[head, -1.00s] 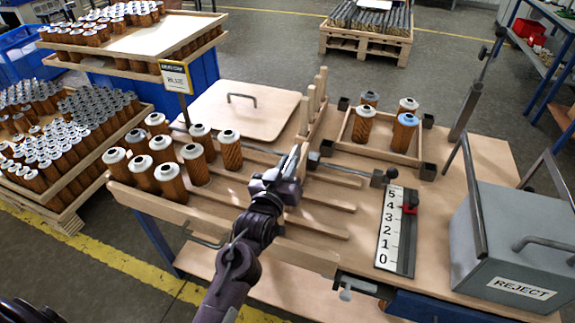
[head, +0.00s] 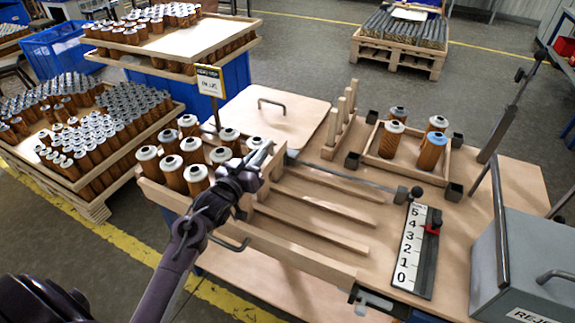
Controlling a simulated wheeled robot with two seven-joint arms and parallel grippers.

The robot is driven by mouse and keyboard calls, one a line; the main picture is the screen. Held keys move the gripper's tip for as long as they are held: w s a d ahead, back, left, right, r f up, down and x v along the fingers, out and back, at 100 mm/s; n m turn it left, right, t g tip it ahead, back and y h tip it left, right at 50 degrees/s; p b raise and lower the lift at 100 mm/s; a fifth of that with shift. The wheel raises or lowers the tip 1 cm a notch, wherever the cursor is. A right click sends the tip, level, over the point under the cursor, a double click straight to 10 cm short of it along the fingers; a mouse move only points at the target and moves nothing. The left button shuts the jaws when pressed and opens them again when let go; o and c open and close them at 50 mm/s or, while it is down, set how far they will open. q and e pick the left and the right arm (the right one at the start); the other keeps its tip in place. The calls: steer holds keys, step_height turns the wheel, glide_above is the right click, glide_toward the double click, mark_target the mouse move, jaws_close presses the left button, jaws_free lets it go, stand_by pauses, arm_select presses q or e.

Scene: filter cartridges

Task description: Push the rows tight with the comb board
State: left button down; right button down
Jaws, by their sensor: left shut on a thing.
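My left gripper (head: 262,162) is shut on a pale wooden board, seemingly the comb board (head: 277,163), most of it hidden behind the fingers. It stands at the left end of the slatted lanes (head: 315,207), just right of the cartridges. Several orange-brown filter cartridges (head: 172,170) with pale caps stand upright in rows at that end. The nearest cartridges (head: 222,157) are close beside the gripper, which partly hides them; I cannot tell whether the board touches them. My right gripper is not in view.
A pegged wooden rack (head: 341,122) and a frame (head: 398,160) holding several cartridges, one blue-capped, stand behind the lanes. A steel rod crosses to a black knob (head: 416,193) near the number scale (head: 412,250). The grey reject box (head: 540,255) is at right.

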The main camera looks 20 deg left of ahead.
arm_select(q)
steer(key=a, duration=1.3)
steer(key=shift+w+r, duration=0.2)
steer(key=shift+w, duration=0.05)
steer(key=c, duration=1.5)
jaws_free()
steer(key=shift+f, duration=0.15)
steer(key=shift+o, duration=0.2)
steer(key=shift+d, duration=0.1)
steer(key=shift+s, duration=0.1)
steer(key=shift+s+f, duration=0.1)
steer(key=shift+s, duration=0.25)
steer(key=s+b, duration=0.1)
steer(key=s, duration=0.6)
